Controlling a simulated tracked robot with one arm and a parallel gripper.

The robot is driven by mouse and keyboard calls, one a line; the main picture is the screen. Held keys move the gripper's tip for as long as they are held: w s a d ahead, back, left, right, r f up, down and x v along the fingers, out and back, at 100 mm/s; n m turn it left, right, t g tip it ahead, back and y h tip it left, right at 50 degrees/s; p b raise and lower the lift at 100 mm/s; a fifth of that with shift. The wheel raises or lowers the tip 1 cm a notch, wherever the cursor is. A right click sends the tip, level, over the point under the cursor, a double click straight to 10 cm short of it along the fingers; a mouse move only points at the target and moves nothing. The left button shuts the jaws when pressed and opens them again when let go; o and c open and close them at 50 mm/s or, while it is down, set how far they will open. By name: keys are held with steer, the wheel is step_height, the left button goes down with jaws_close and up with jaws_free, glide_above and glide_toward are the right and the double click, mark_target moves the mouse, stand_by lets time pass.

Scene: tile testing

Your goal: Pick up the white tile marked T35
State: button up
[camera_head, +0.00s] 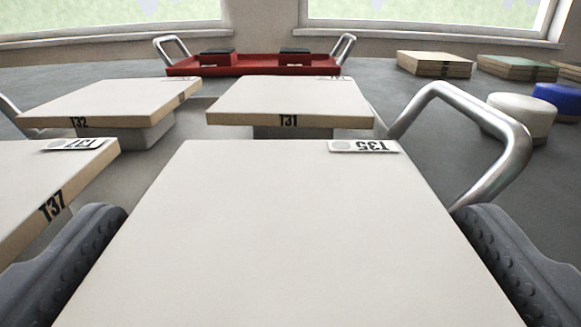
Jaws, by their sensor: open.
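The white tile marked T35 (290,230) fills the lower middle of the view, with its label upside down at the far right corner. My gripper (300,250) is open, with one dark grey ribbed finger at the tile's left side and one at its right side. The tile lies between the fingers, and I cannot tell whether either finger touches it. The tile's near edge is cut off by the bottom of the frame.
Tiles T37 (35,180), T32 (110,100) and T31 (290,95) stand close by, left and behind. A metal handle (510,140) rises at the right. Farther back are a red tray (240,71), stacked boards (433,64) and a white round container (522,115).

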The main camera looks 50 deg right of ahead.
steer(key=c, duration=0.8)
steer(key=shift+r, duration=0.1)
